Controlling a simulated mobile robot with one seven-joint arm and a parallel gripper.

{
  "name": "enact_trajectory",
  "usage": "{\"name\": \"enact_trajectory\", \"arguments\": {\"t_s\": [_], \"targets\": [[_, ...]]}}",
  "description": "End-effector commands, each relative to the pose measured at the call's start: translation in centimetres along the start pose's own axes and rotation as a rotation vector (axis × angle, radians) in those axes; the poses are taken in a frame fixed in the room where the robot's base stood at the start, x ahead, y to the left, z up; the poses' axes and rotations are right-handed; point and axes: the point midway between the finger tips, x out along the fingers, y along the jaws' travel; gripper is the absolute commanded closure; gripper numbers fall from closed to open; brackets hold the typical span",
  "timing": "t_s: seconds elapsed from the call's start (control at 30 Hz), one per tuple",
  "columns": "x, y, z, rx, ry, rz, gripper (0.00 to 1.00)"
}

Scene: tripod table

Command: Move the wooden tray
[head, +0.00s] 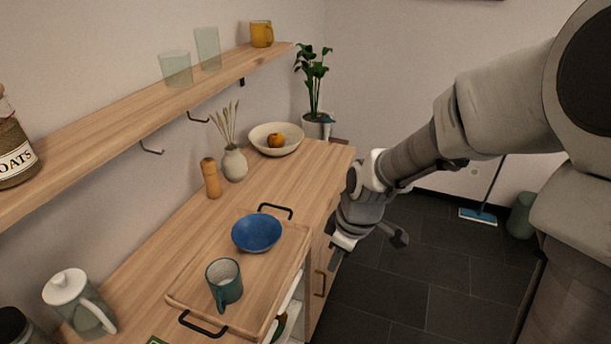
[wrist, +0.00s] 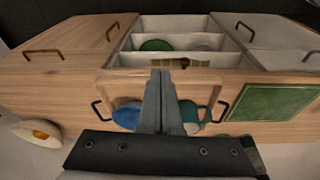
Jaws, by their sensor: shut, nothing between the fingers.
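The wooden tray (head: 190,286) lies on the wooden counter, with a dark handle at each end. A blue bowl (head: 257,233) and a teal mug (head: 224,284) stand on it. My gripper (head: 336,260) is beyond the counter's front edge, to the right of the tray and apart from it. In the wrist view my shut, empty fingers (wrist: 161,74) cover the middle of the tray (wrist: 102,88) and parts of the bowl (wrist: 127,115) and mug (wrist: 190,116). Both tray handles show there, left and right.
A green board (wrist: 275,103) lies beside the tray. A pepper mill (head: 211,178), vase (head: 234,164), fruit bowl (head: 290,140) and lidded jug (head: 78,300) stand on the counter. A shelf (head: 120,115) hangs above.

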Motion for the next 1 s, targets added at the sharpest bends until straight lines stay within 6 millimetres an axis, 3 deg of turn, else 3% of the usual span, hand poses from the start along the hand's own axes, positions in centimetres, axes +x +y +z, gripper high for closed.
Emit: {"name": "enact_trajectory", "arguments": {"t_s": [0.1,0.47,0.9,1.0], "targets": [[1.9,-0.3,-1.1,-0.08,0.044,-0.043,1.0],[4.7,-0.8,-2.3,-0.148,0.083,-0.068,1.0],[13.6,-1.5,-3.1,-0.147,0.081,-0.067,1.0],[13.3,-1.6,-4.6,-0.149,0.082,-0.064,1.0]]}}
